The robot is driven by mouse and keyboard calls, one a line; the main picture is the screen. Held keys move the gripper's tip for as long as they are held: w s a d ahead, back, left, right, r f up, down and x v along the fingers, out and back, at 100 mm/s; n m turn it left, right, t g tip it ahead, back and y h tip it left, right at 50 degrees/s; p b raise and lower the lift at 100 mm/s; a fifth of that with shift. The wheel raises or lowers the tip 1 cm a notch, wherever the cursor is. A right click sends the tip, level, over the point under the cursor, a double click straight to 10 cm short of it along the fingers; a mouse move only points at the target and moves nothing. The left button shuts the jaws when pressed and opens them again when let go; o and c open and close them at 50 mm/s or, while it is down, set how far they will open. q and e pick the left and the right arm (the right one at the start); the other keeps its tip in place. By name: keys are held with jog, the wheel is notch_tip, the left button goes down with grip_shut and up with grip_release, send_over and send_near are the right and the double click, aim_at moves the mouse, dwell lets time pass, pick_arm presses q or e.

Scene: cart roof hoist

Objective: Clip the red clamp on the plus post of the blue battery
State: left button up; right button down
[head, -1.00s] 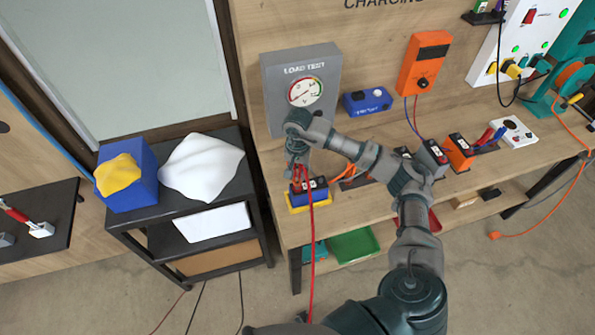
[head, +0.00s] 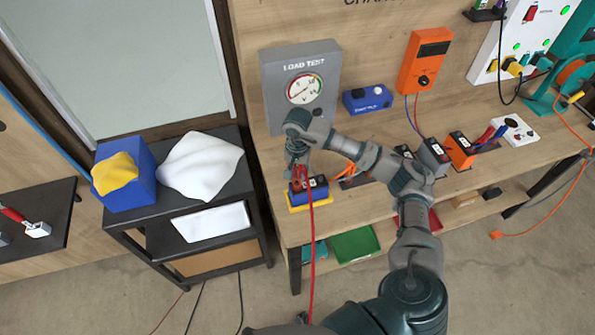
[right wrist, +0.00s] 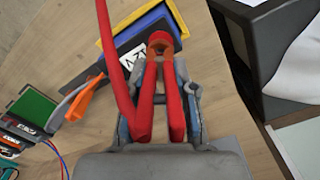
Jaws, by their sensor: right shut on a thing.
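The blue battery (head: 308,197) stands in a yellow tray (head: 326,201) at the bench's front left edge, below the load tester. Its black top and white label show in the right wrist view (right wrist: 146,24). My right gripper (head: 297,172) is just above the battery's left end, shut on the red clamp (right wrist: 173,100). The clamp's orange-red jaw end (right wrist: 160,42) points at the black top beside the label. The plus post is hidden, and I cannot tell whether the jaws are around it. A red cable (head: 311,245) hangs down from the clamp. My left gripper is out of view.
The grey load tester (head: 273,95) stands behind the battery. An orange clamp (right wrist: 88,97) lies beside the tray. More batteries, including an orange one (head: 459,152), stand to the right. A black cart (head: 235,160) with a white cloth (head: 201,167) is at the left.

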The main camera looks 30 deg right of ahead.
jog(key=shift+f+b, duration=0.75)
jog(key=shift+f, duration=0.15)
jog(key=c, duration=0.8)
grip_release()
jog(key=shift+c, duration=0.2)
notch_tip(320, 180, up, 12)
jog(key=shift+w+d+f, duration=0.1)
jog(key=shift+f, duration=0.1)
